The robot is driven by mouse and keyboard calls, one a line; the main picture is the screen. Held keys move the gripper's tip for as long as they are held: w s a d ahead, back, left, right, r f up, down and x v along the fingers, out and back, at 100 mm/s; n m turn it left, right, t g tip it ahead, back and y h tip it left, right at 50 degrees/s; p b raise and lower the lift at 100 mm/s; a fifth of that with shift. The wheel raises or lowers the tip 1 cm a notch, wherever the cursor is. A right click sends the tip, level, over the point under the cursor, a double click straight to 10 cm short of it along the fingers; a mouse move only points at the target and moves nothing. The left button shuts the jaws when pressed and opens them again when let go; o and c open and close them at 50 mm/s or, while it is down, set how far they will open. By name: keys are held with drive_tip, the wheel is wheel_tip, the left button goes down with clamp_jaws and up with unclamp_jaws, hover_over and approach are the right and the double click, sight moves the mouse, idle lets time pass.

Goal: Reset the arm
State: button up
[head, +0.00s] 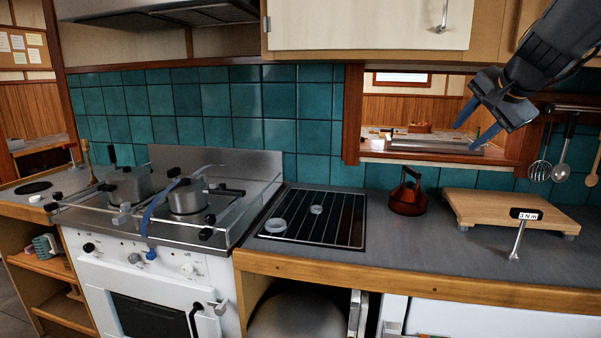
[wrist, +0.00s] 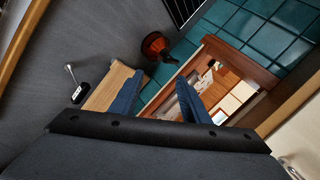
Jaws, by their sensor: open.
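My gripper (head: 478,124) is at the upper right of the head view, raised above the counter in front of the window opening. Its two blue fingers are spread apart with nothing between them. In the wrist view my gripper (wrist: 160,98) also shows open and empty, with the wooden board, the brown kettle and the window opening beyond the fingers. The gripper touches nothing that I can see.
Below the gripper, a wooden board (head: 480,208) and a brown kettle (head: 408,193) stand on the counter (head: 365,240). Upper cabinets (head: 365,24) hang close by. Utensils (head: 562,158) hang at right. A stove with pots (head: 187,196) stands left.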

drive_tip(key=s+a+f+n+g, duration=0.25)
drive_tip(key=s+a+f, duration=0.3)
drive_tip(key=f, duration=0.35)
drive_tip(key=s+a+f+n+g, duration=0.2)
drive_tip(key=s+a+f+n, duration=0.3)
drive_tip(key=f, duration=0.4)
drive_tip(key=s+a+f+n+g, duration=0.2)
drive_tip(key=s+a+f, duration=0.3)
drive_tip(key=a+f, duration=0.3)
drive_tip(key=s+a+f+n+g, duration=0.1)
drive_tip(key=s+f+n+g, duration=0.1)
drive_tip(key=s+f, duration=0.5)
drive_tip(key=s+n, duration=0.1)
drive_tip(key=s, duration=0.2)
drive_tip(key=shift+a+f, duration=0.25)
drive_tip(key=shift+a, duration=0.1)
